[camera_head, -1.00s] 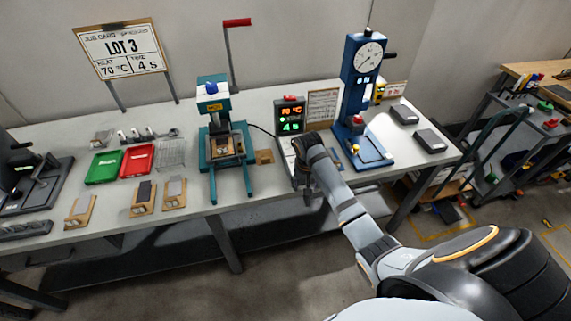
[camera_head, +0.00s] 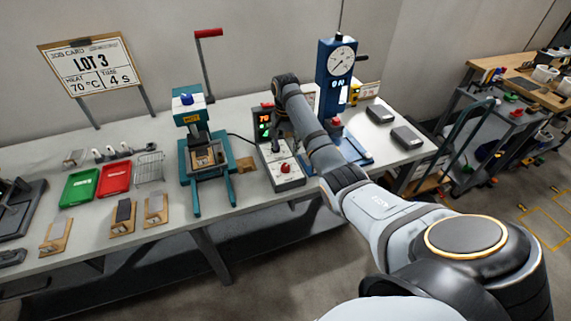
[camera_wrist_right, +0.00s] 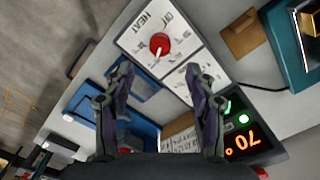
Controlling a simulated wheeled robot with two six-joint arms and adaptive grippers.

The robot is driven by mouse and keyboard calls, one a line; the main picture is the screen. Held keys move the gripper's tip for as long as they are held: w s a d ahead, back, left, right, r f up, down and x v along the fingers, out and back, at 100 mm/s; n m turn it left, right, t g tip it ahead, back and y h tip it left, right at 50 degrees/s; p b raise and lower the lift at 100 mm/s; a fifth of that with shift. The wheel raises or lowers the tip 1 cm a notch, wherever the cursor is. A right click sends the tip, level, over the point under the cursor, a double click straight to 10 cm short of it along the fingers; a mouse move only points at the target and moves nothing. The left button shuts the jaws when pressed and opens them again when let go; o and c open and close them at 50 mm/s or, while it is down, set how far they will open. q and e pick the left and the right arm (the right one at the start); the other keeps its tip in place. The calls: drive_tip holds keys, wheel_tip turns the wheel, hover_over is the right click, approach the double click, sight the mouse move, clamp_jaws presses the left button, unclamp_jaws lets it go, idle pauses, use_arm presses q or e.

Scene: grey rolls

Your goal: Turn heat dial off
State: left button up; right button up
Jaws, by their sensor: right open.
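The heat dial is a red round knob (camera_head: 285,169) on the pale top panel of the control box (camera_head: 291,182). In the right wrist view the same dial (camera_wrist_right: 160,43) carries a white pointer and sits on a panel marked HEAT and OFF. My right gripper (camera_wrist_right: 159,76) is open and empty, its two fingers apart with the dial showing beyond and between their tips. It does not touch the dial. In the head view my right wrist is raised near the box's display, and its fingers are hard to make out. My left gripper is not in view.
The lit display (camera_wrist_right: 250,140) reads 70 °C. A teal press (camera_head: 194,155) stands left of the box. A blue gauge stand (camera_head: 337,75) stands behind my right arm. The LOT 3 job card (camera_head: 90,65) shows heat 70 °C and time 4 s.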

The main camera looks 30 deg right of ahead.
sight(285, 166)
wheel_tip(285, 166, down, 9)
drive_tip(key=shift+r+p, duration=0.1)
drive_tip(key=shift+p, duration=0.2)
drive_tip(key=c, duration=1.1)
drive_tip(key=shift+c, duration=0.2)
